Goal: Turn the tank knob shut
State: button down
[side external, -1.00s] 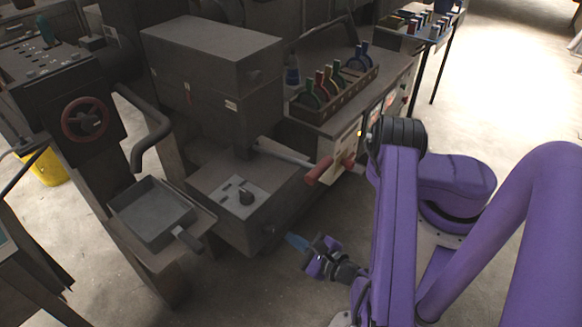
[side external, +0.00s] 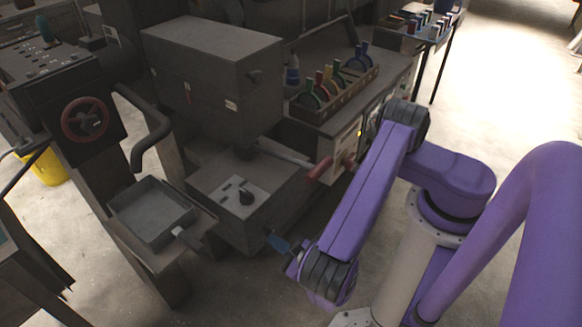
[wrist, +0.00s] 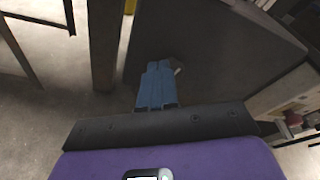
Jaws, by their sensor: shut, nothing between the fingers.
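The grey tank-like box (side external: 225,225) stands on the floor under the big machine, with a black knob (side external: 246,197) on a pale plate on its top. My gripper (side external: 272,237) has its blue fingers shut and empty, low at the box's front face, below and to the right of that top knob. In the wrist view my gripper (wrist: 160,66) points at a dark panel. A small light knob-like part (wrist: 178,71) shows just right of the fingertips. I cannot tell whether the fingers touch it, or for sure which knob is the tank knob.
A red-handled lever (side external: 320,170) sticks out above and to the right of my gripper. A grey tray (side external: 152,212) and a red handwheel (side external: 86,119) are to the left. A rack of coloured handles (side external: 335,88) stands behind. The floor in front is clear.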

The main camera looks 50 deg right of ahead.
jog(key=shift+w, duration=1.05)
jog(key=shift+w, duration=0.1)
jog(key=shift+d+r, duration=0.5)
jog(key=shift+d, duration=0.1)
jog(key=shift+d+r, duration=0.15)
jog(key=shift+d, duration=0.45)
jog(key=shift+a+r, duration=0.1)
jog(key=shift+r, duration=0.25)
jog(key=s, duration=0.6)
dwell(0.4)
jog(key=shift+s+a, duration=0.1)
